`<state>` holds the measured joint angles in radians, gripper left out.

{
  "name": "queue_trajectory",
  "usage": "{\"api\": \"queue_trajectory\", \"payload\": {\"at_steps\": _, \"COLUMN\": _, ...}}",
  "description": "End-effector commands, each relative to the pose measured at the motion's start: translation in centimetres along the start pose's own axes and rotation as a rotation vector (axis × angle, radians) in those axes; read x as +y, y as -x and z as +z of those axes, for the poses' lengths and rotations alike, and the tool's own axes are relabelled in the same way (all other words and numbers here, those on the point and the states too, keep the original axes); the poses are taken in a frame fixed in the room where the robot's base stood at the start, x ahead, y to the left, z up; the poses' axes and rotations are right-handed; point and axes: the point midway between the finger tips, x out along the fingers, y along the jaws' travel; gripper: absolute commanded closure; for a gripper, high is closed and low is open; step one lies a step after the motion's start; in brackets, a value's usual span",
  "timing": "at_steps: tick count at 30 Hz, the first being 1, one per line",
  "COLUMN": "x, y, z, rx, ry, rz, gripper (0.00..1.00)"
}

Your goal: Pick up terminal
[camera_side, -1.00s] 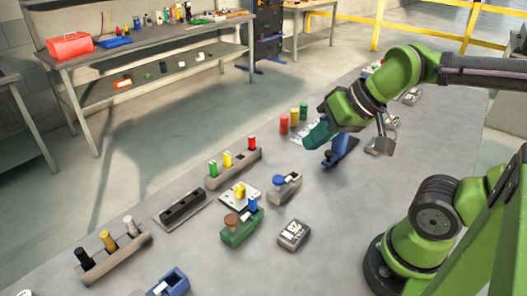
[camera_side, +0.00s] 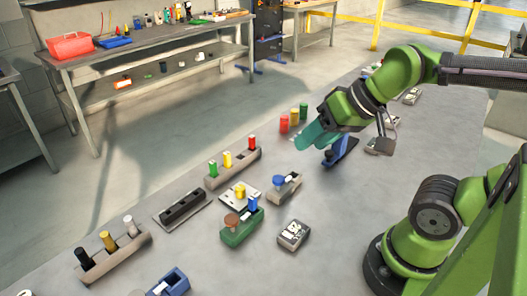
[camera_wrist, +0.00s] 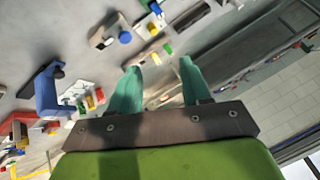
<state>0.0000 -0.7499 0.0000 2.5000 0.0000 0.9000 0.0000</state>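A small grey box with pale and dark markings on top (camera_side: 292,235) lies on the grey table in the side view. It may be the terminal, but I cannot tell for sure; a similar grey device (camera_side: 411,96) lies behind the arm. My gripper (camera_side: 308,141) hangs above the table near the blue carrier, up and right of the nearer box and well apart from it. In the wrist view its two teal fingers (camera_wrist: 157,64) stand apart with nothing held between them.
A blue carrier (camera_side: 341,151) stands beside the gripper, also in the wrist view (camera_wrist: 47,91). A grey carrier with a blue knob (camera_side: 284,188) and a green carrier (camera_side: 241,229) stand near the box. Red, orange and green cylinders (camera_side: 294,117) stand behind the gripper.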

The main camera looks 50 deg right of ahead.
Motion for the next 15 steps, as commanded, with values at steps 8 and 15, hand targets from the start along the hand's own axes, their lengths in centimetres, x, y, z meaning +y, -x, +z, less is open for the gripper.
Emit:
{"api": "queue_trajectory", "payload": {"at_steps": 8, "x": -0.1, "y": -0.1, "z": 0.1, "rx": -0.005, "ry": 0.003, "rz": -0.001, "gripper": 0.52}}
{"api": "queue_trajectory", "payload": {"at_steps": 15, "x": -1.4, "y": -3.0, "z": -0.6, "rx": -0.149, "ry": 0.057, "rz": 0.04, "gripper": 0.52}}
